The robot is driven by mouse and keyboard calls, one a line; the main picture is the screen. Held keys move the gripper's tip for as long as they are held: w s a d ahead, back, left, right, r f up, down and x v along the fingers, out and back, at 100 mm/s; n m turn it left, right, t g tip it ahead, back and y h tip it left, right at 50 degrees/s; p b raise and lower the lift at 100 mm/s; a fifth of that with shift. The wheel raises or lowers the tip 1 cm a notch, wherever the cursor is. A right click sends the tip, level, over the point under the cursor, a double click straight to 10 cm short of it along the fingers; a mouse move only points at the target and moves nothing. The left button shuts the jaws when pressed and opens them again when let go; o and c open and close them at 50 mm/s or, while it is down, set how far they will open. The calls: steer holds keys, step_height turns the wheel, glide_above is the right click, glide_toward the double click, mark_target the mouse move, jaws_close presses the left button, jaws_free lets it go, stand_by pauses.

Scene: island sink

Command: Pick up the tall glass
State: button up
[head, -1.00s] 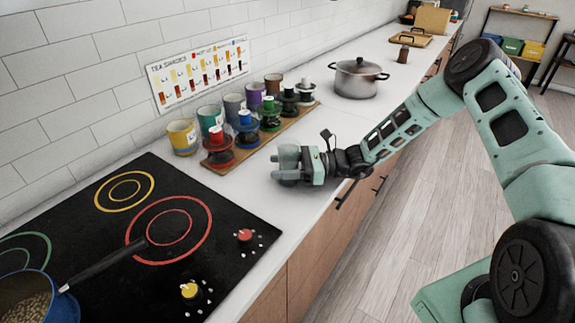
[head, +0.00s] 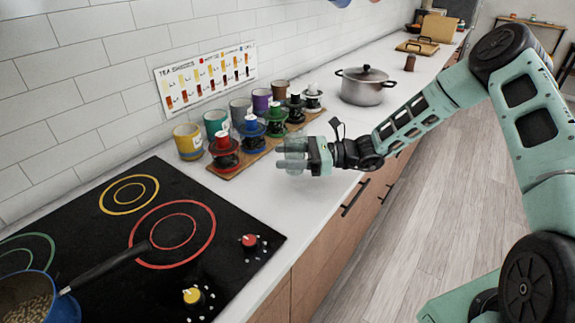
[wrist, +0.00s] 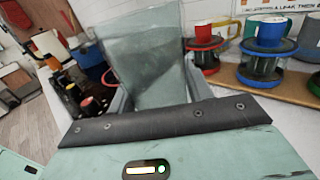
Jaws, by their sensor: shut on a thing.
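The tall glass (wrist: 150,70) is clear and grey-tinted. In the wrist view it stands between my two fingers, slightly tilted in the picture, and fills the middle of the frame. My gripper (head: 292,156) is shut on it above the white counter, right of the row of coloured cups. In the head view the glass is largely hidden by the fingers and hard to make out. Whether its base clears the counter cannot be told for certain.
A wooden board (head: 262,150) with several coloured cups and drippers lies left of my gripper. A steel pot (head: 364,88) stands farther back. A black cooktop (head: 140,235) with a blue pan (head: 40,298) is in front.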

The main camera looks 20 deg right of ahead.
mark_target(288, 139)
steer(key=shift+r+b, duration=0.4)
steer(key=shift+r, duration=2.05)
